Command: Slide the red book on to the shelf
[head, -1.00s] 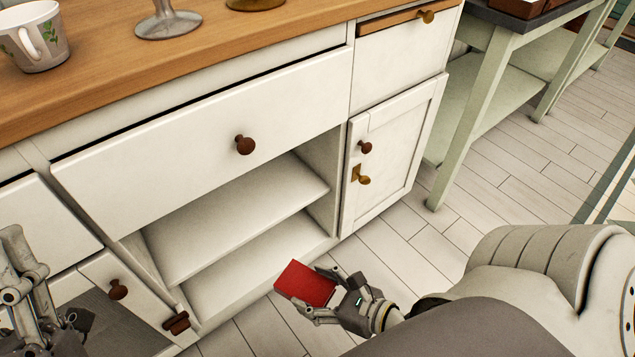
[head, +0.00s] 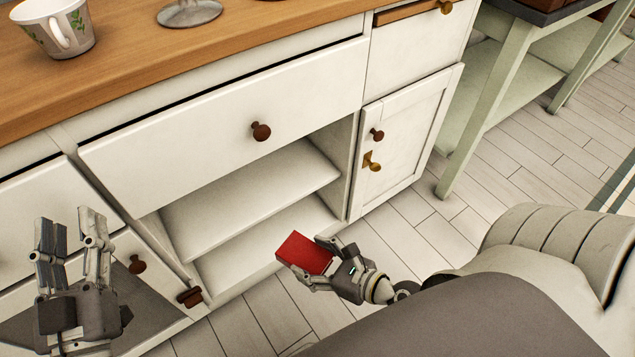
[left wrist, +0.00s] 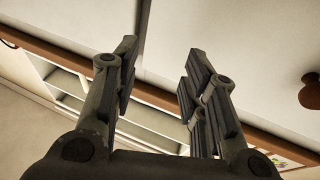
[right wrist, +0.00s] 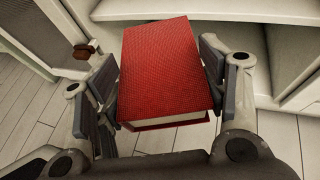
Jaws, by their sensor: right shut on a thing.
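The red book (head: 303,252) is held by my right gripper (head: 324,262), in front of the open shelf bay of the white cabinet. In the right wrist view the book (right wrist: 165,65) sits between both fingers (right wrist: 163,82), its cover facing the camera and its page edge toward the palm. The bay has a middle shelf (head: 250,205) and a lower shelf (head: 240,252), both bare where seen. The book appears apart from the shelves. My left gripper (head: 73,250) is open and empty in front of the cabinet's left side; its spread fingers (left wrist: 155,85) show in the left wrist view.
A wide drawer front (head: 225,125) with a brown knob overhangs the bay. A cabinet door (head: 405,140) stands right of it. A cup (head: 55,28) stands on the wooden worktop (head: 130,85). A pale green table (head: 500,90) is at the right. The floor is clear.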

